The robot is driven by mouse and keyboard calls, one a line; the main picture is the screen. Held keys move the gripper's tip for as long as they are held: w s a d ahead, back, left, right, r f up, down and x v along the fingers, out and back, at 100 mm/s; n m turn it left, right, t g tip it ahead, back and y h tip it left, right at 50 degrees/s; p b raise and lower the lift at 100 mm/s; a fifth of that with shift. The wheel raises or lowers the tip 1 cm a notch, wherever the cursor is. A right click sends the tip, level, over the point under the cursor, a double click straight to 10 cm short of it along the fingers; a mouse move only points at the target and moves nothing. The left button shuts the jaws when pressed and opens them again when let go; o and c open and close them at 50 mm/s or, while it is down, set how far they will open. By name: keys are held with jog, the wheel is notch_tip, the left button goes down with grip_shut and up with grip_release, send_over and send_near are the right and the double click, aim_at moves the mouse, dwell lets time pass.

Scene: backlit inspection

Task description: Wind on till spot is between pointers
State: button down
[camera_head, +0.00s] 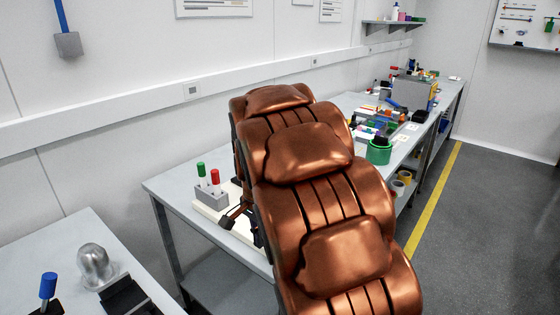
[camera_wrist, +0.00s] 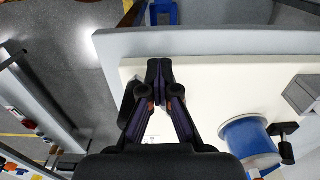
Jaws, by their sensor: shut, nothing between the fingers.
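My gripper (camera_wrist: 158,68) is shut and empty in the wrist view, its dark fingertips together over the cream board (camera_wrist: 200,77). A blue roll or spool (camera_wrist: 248,137) sits on the board to the lower right of the fingers, apart from them. A black crank-like handle (camera_wrist: 286,141) is beside the blue roll. I can make out neither a spot nor pointers in either view. In the head view my copper arm hides most of the board (camera_head: 207,211) and whatever stands on its far part.
A grey block (camera_head: 211,196) with a green-topped and a red-topped peg stands on the board. The bench (camera_head: 175,187) continues behind my arm, with a green container (camera_head: 379,153) and several small items. Another table (camera_head: 60,255) is at lower left. The floor at right is clear.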

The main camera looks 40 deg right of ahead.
jog(key=shift+a, duration=0.1)
jog(key=shift+w+a, duration=0.45)
jog(key=c, duration=1.8)
grip_release()
jog(key=shift+c, duration=0.2)
jog(key=o, duration=1)
jog(key=shift+o, duration=0.2)
jog(key=shift+r, duration=0.1)
notch_tip(320, 180, up, 8)
jog(key=p, duration=0.2)
jog(key=shift+p, duration=0.3)
